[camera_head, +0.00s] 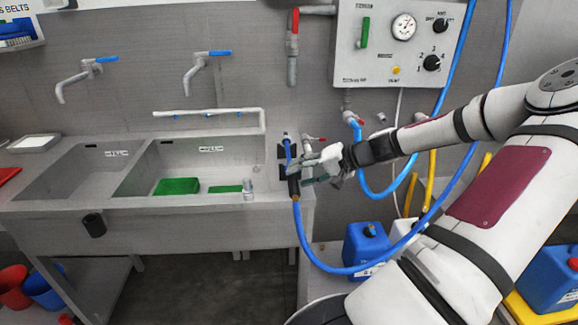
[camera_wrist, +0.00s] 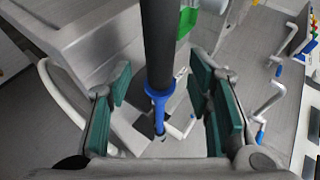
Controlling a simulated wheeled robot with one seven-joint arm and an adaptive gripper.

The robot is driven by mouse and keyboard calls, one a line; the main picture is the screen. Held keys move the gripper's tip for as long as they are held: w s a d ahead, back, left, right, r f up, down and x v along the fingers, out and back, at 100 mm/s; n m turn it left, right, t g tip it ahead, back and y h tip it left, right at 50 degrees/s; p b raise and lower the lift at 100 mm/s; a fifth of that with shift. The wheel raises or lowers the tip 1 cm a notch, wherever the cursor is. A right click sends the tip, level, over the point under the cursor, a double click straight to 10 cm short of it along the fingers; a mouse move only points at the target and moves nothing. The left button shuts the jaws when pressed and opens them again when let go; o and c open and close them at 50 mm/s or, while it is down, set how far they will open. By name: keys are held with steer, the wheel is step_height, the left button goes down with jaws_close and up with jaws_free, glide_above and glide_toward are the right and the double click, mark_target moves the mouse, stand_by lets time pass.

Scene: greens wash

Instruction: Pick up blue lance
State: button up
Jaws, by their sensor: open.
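The blue lance has a dark grip (camera_head: 293,184) and a blue upper part (camera_head: 287,148); it stands roughly upright at the right end of the sink. A blue hose runs from its lower end. In the wrist view its dark grip (camera_wrist: 158,45) and blue part (camera_wrist: 159,110) show between the finger pads. My gripper (camera_head: 304,172) is open at the lance, one finger on each side. In the wrist view gaps show between the lance and the green pads of my gripper (camera_wrist: 163,85). Fingers partly hide the lance in the head view.
A double sink (camera_head: 200,206) with a green block (camera_head: 177,186) lies left of the lance. Wall taps (camera_head: 195,72) and a red-handled valve (camera_head: 293,45) are behind. The blue hose (camera_head: 310,252) loops below my arm. A blue canister (camera_head: 365,245) stands below right.

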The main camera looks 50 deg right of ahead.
steer(key=shift+x, duration=1.15)
steer(key=c, duration=0.8)
steer(key=shift+c, duration=0.2)
steer(key=shift+r, duration=0.15)
